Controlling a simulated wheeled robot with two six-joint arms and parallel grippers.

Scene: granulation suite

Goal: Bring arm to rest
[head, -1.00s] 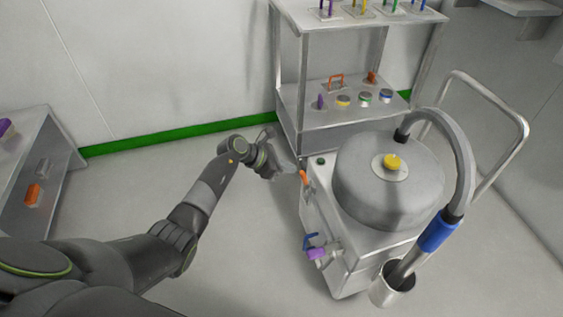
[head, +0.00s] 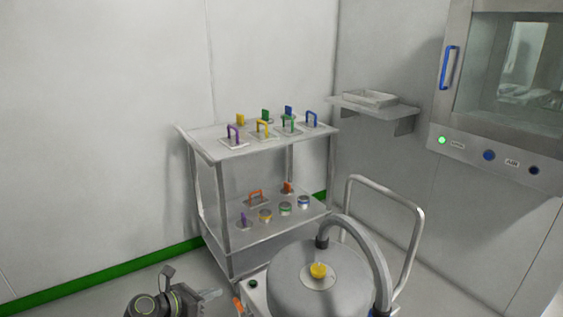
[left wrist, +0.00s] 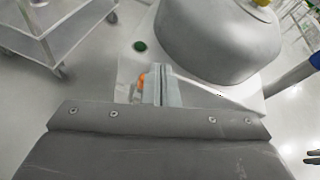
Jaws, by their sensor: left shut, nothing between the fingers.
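My left gripper (head: 211,295) shows at the bottom edge of the head view, with only the end of the arm in sight. It is shut and empty, beside the machine with the grey domed vessel (head: 293,283). In the left wrist view the closed fingers (left wrist: 160,86) point toward the machine's pale top, and the vessel (left wrist: 208,42) is beyond them. An orange handle (head: 237,304) is just right of the gripper. It also shows partly behind the fingers in the left wrist view (left wrist: 141,84). I cannot tell if they touch.
A two-tier steel cart (head: 230,148) with coloured-handled pieces stands behind the machine. A bent grey hose (head: 372,247) and a push rail (head: 411,241) rise at the machine's right. A wall shelf (head: 349,105) holds a tray. A windowed cabinet (head: 468,153) is at right.

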